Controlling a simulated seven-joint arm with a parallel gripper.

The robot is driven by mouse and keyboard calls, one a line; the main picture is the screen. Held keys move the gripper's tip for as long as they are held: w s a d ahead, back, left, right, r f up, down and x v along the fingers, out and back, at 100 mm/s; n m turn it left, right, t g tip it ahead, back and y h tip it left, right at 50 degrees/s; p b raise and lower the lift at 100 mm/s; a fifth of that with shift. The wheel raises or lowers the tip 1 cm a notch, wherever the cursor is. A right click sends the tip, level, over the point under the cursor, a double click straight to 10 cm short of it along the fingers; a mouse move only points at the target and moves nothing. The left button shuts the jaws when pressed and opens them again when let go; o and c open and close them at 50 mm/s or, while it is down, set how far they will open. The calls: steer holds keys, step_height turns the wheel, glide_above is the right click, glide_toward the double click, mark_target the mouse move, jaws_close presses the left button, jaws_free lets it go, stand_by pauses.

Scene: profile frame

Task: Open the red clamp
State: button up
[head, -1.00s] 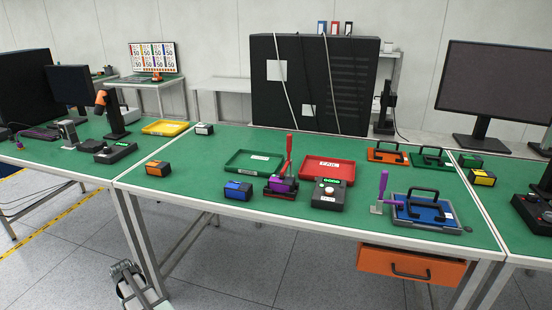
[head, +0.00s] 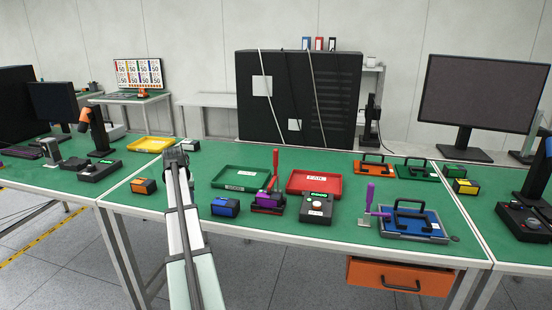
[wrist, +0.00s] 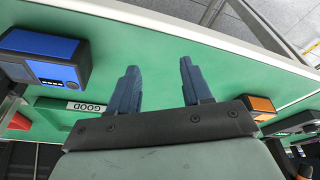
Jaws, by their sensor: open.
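The red clamp (head: 274,168) stands on the green table in the head view. Its red handle points up, its base is dark red, and a purple part sits at its base. My gripper (head: 175,155) is over the table left of the clamp and well apart from it. In the wrist view my gripper (wrist: 160,85) shows two blue fingers spread apart with nothing between them. The clamp cannot be made out for certain in the wrist view.
A blue box (head: 225,207) and green tray (head: 240,179) lie between my gripper and the clamp. A red tray (head: 314,182) and grey button box (head: 316,208) stand right of the clamp. A purple-handled clamp (head: 370,205) and blue board (head: 415,225) are farther right. An orange box (head: 143,186) is at left.

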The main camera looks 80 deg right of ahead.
steer(key=s+d+r+m, duration=0.3)
steer(key=s+d+r, duration=0.9)
steer(key=s+d, duration=0.15)
steer(key=m+g+h, duration=0.1)
steer(key=m, duration=0.2)
glide_toward(276, 156)
steer(key=x, duration=0.6)
steer(key=d+x, duration=0.1)
steer(key=x, duration=0.4)
steer(key=shift+w+d+f, duration=0.15)
steer(key=shift+w+d, duration=0.05)
steer(key=shift+d, duration=0.1)
steer(key=c, duration=0.7)
steer(key=shift+d, duration=0.1)
